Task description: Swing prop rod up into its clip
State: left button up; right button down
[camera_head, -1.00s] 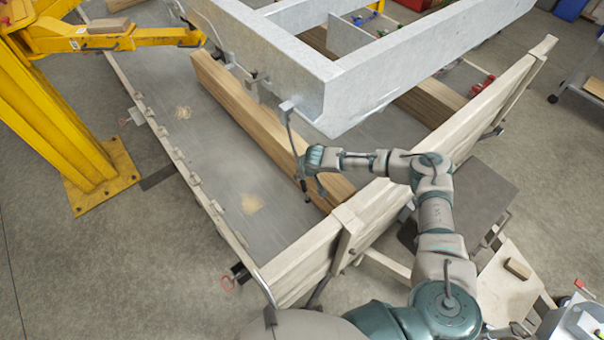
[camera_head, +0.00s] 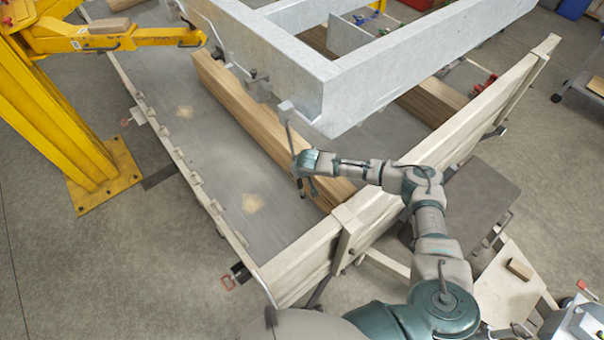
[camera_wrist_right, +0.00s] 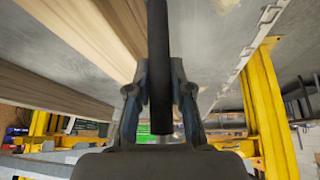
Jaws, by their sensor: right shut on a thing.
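The prop rod (camera_head: 289,134) is a thin dark rod hanging from a bracket at the near left corner of the pale metal frame (camera_head: 315,88). It hangs nearly upright, with its lower end free above the trailer bed. My right gripper (camera_head: 299,164) is shut around the rod's lower part. In the right wrist view the dark rod (camera_wrist_right: 158,60) runs between the two fingers of the gripper (camera_wrist_right: 160,98). Small fittings (camera_head: 262,88) sit along the frame's left side; I cannot tell which is the clip. My left gripper is not in view.
A long timber beam (camera_head: 240,100) lies on the grey bed beneath the frame, just behind my gripper. A pale wooden side board (camera_head: 450,132) runs under my right forearm. A yellow hoist (camera_head: 60,110) stands at left, its arm reaching towards the frame. The bed's left part is clear.

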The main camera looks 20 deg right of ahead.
jog(key=w+a+t+y+b, duration=0.1)
jog(key=w+a+t+b, duration=0.2)
jog(key=w, duration=0.5)
jog(key=shift+w+f+t+b, duration=0.15)
jog(key=shift+w+t+b, duration=0.35)
jog(key=shift+b, duration=0.4)
jog(key=c, duration=1)
grip_release()
jog(key=shift+s, duration=0.1)
jog(key=shift+c, duration=0.2)
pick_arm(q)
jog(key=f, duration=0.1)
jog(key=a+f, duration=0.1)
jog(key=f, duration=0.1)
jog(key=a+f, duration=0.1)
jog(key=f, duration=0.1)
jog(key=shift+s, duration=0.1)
pick_arm(e)
jog(key=v, duration=1.1)
jog(key=shift+s+d, duration=0.25)
jog(key=shift+s, duration=0.2)
